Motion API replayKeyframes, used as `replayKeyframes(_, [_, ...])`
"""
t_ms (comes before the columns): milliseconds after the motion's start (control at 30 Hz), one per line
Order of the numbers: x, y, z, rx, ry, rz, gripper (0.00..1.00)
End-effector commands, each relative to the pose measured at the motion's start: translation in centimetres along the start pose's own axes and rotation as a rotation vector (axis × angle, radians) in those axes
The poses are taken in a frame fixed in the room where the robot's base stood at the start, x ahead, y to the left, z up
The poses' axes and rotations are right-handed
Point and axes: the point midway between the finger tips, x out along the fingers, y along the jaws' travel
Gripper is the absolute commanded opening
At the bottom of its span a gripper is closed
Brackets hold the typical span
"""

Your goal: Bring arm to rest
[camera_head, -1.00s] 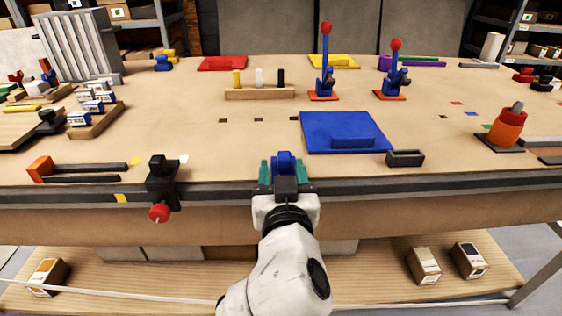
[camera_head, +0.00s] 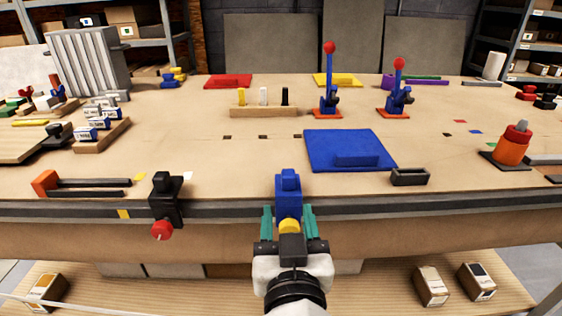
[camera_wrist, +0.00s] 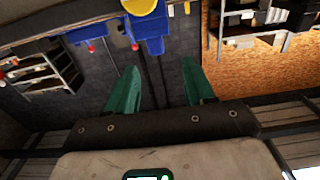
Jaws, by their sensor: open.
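My gripper (camera_head: 289,212) has green fingers and is low in the middle of the head view, in front of the table's near edge. Its fingers are apart. A blue clamp-like piece (camera_head: 288,188) with a yellow knob (camera_head: 289,227) sits at the table edge, in line with the fingers. In the wrist view the open fingers (camera_wrist: 158,68) have nothing between them. The blue piece (camera_wrist: 151,46) and the yellow knob (camera_wrist: 138,6) show above the fingertips, apart from them.
A black clamp (camera_head: 165,200) with a red knob stands at the table edge to the left. A blue panel (camera_head: 320,145) and a small dark tray (camera_head: 409,177) lie behind and to the right. Cartons (camera_head: 431,285) stand on the lower shelf. The space before the edge looks free.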

Motion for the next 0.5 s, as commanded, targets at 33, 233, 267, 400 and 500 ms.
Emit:
replayKeyframes(33, [0.0,0.1,0.0,-0.001,-0.002,0.001,0.53])
replayKeyframes(233, [0.2,6.0,4.5,-0.042,-0.197,0.088,0.53])
replayKeyframes(267, [-0.1,7.4,5.7,-0.051,-0.249,0.106,0.53])
replayKeyframes(400, [-2.8,14.4,11.9,-0.087,-0.530,0.181,0.53])
replayKeyframes(500, [-6.5,18.7,16.0,-0.098,-0.743,0.210,0.53])
